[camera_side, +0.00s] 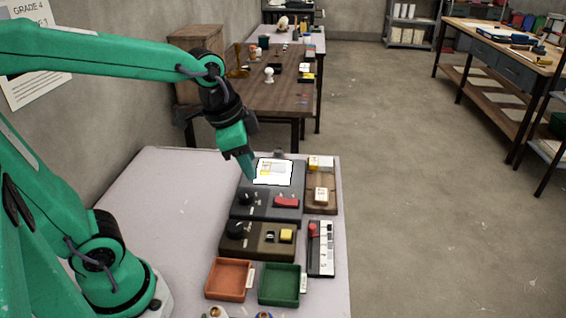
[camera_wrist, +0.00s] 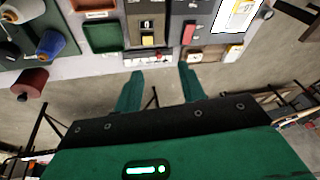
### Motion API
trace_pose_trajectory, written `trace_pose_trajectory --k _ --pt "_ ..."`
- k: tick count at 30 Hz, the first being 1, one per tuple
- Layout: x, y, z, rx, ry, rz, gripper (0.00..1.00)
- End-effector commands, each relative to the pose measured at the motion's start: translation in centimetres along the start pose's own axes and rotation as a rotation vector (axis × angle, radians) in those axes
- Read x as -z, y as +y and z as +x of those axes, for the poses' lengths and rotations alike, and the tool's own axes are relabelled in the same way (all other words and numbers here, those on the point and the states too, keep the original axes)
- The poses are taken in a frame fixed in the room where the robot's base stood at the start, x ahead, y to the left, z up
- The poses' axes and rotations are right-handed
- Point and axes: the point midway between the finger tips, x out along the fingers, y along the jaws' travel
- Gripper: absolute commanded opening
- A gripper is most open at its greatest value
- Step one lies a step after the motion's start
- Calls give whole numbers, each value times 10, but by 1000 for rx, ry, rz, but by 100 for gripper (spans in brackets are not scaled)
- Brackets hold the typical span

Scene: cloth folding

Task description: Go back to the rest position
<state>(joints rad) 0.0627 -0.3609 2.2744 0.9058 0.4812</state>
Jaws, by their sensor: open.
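My gripper (camera_side: 249,170) hangs from my green arm, pointing down near the left edge of a grey panel (camera_side: 262,208) with a bright white screen (camera_side: 273,172). In the side view its fingertips overlap the panel's upper left part; I cannot tell its exact height. In the wrist view my gripper (camera_wrist: 161,74) shows two green fingers spread apart with nothing between them. It is open and empty. No cloth is recognisable in either view.
A brown control box (camera_side: 257,253), an orange tray (camera_side: 228,291) and a green tray (camera_side: 281,299) stand in front of the panel. A slider strip (camera_side: 320,262) and a wooden tray (camera_side: 330,206) lie to the right. The table's left part (camera_side: 170,205) is clear.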

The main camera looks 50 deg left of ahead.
Motion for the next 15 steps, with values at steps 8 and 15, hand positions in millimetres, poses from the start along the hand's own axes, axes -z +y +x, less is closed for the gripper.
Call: trace_pose_trajectory --k 8,15 --pt "-38 10 -23 45 84 -283 40" --pt "-62 18 -31 62 142 -473 40"
